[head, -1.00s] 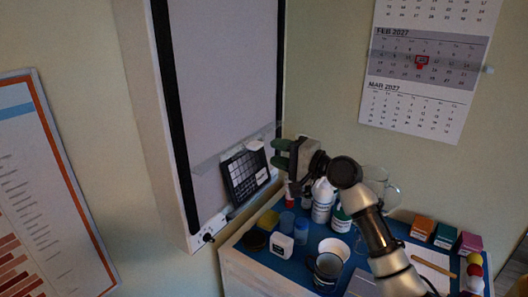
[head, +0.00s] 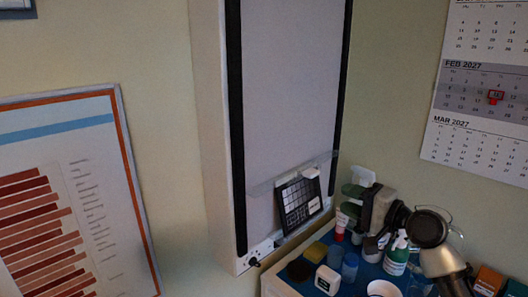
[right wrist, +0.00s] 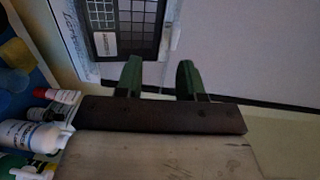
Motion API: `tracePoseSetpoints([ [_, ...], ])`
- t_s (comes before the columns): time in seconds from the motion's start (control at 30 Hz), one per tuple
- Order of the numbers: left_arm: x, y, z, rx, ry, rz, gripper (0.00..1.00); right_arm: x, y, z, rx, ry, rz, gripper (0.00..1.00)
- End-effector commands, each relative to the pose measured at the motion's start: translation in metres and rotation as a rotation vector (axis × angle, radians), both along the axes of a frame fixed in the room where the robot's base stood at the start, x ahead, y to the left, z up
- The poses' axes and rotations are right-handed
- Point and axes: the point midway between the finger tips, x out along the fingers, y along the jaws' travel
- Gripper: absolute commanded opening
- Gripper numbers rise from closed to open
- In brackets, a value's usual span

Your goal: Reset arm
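My right gripper (head: 358,183) is in the head view, above the back of the cluttered table and to the right of the light panel. In the right wrist view, its two green fingers (right wrist: 158,78) stand apart with nothing between them, so it is open and empty. A dark gridded card (head: 299,201) leans on the ledge at the panel's foot; it also shows in the right wrist view (right wrist: 125,28) beyond the fingers, apart from them. My left gripper is not in view.
The light panel (head: 285,90) stands upright on the wall. The blue-topped table holds a green-labelled bottle (head: 397,255), a red-capped tube (head: 341,222), a white box (head: 327,280) and a glass jug (head: 443,216) near my arm. A calendar (head: 478,95) hangs right.

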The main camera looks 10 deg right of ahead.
Motion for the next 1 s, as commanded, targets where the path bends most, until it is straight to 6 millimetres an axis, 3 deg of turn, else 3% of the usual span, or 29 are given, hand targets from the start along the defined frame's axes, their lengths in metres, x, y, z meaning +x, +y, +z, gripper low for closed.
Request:
tracePoseSetpoints([
  [0.17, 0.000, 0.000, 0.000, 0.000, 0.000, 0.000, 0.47, -0.042, 0.036, -0.098, -0.316, 0.052, 0.051, 0.38],
  [0.3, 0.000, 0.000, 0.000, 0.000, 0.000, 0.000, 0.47, -0.105, 0.060, -0.183, -0.656, 0.094, 0.137, 0.38],
  [0.43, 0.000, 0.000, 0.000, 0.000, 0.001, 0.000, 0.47, -0.172, 0.070, -0.239, -0.942, 0.141, 0.238, 0.38],
  [0.5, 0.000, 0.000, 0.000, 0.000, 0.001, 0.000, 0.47, -0.205, 0.070, -0.258, -1.067, 0.166, 0.291, 0.38],
  [0.63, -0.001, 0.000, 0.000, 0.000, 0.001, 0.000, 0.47, -0.252, 0.066, -0.277, -1.233, 0.214, 0.373, 0.38],
  [1.0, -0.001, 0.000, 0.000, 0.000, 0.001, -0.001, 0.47, -0.349, 0.050, -0.291, -1.508, 0.349, 0.562, 0.38],
])
